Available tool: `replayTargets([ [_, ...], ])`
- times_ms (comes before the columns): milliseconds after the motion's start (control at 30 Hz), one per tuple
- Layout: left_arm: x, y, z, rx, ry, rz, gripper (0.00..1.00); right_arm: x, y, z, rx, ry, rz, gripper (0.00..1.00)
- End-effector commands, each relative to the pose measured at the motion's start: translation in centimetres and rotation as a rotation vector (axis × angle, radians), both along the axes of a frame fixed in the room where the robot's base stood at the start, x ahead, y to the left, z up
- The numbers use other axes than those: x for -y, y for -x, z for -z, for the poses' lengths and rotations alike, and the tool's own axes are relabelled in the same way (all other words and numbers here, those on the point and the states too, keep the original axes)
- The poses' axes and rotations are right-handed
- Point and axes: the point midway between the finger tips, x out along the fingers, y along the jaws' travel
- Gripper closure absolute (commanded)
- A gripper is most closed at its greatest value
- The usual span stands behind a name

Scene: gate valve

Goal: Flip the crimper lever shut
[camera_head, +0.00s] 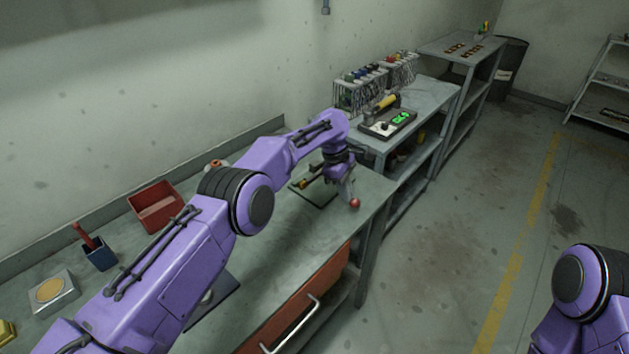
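The crimper (318,193) is a small tool on a dark base at the right end of the near workbench. Its lever ends in a red ball knob (354,203), which sticks out to the right near the bench's edge. My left gripper (342,180) is over the crimper, pointing down, close to the lever just above the red knob. The wrist hides much of the crimper and the upper lever. The fingers are too small and dark to show whether they are open or touching the lever. My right gripper is out of the picture; only part of that arm shows.
A red bin (156,206), a blue cup (99,254) and a grey box with a tan disc (51,292) stand along the left of the bench. An orange drawer (305,300) is in its front. A second bench (425,98) stands beyond. The floor at right is clear.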

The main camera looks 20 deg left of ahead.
Motion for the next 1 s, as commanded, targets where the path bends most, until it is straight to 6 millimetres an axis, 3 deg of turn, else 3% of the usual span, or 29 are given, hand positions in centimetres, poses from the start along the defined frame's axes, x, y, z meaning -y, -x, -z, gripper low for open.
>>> replayTargets([
  [333, -0.7, 0.3, 0.2, -0.012, -0.006, 0.000, 1.00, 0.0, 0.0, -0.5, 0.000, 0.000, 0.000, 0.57],
  [533, -4.3, 0.6, -1.8, -0.007, -0.003, -0.008, 1.00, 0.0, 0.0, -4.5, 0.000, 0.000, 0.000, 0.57],
  [567, -4.7, 0.5, -1.6, -0.003, -0.003, -0.006, 1.00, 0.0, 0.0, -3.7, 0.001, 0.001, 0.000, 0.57],
  [600, -4.8, 0.4, -2.2, 0.002, -0.002, -0.005, 1.00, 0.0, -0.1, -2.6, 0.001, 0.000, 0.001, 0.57],
  [700, -5.5, 0.4, -4.5, 0.002, -0.003, -0.004, 1.00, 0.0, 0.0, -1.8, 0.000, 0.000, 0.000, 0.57],
  [900, -6.6, 0.5, -8.6, 0.002, -0.002, -0.005, 1.00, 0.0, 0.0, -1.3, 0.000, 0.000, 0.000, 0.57],
  [1000, -7.0, 0.5, -9.7, 0.001, -0.002, -0.004, 1.00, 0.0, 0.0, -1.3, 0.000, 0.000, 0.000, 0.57],
])
